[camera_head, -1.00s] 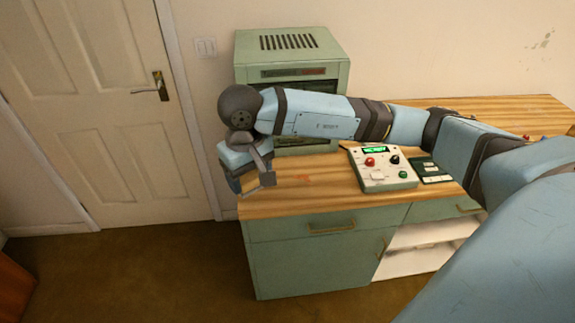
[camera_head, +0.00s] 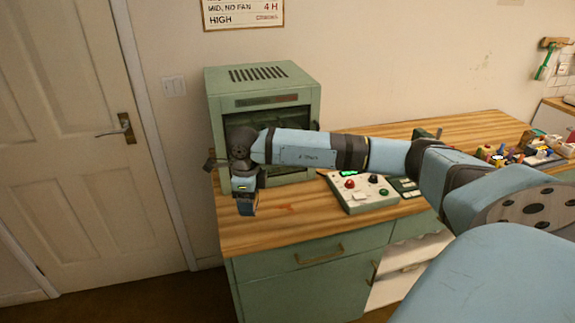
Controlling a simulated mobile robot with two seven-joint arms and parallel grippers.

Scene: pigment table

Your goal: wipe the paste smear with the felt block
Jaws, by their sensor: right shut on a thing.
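My right gripper (camera_head: 246,200) hangs at the left end of the wooden worktop (camera_head: 262,233), in front of the green oven-like cabinet. It points down and is shut on a small dark block, seemingly the felt block (camera_head: 246,208), mostly hidden by the fingers. I cannot tell whether the block touches the worktop. A faint orange-red paste smear (camera_head: 288,208) lies on the wood just right of the gripper, apart from it. My left gripper is not in view.
A green cabinet (camera_head: 262,80) stands behind the gripper. A control box (camera_head: 360,192) with coloured knobs stands right of the smear. Several small coloured items (camera_head: 510,150) crowd the far right. The worktop's front left is clear.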

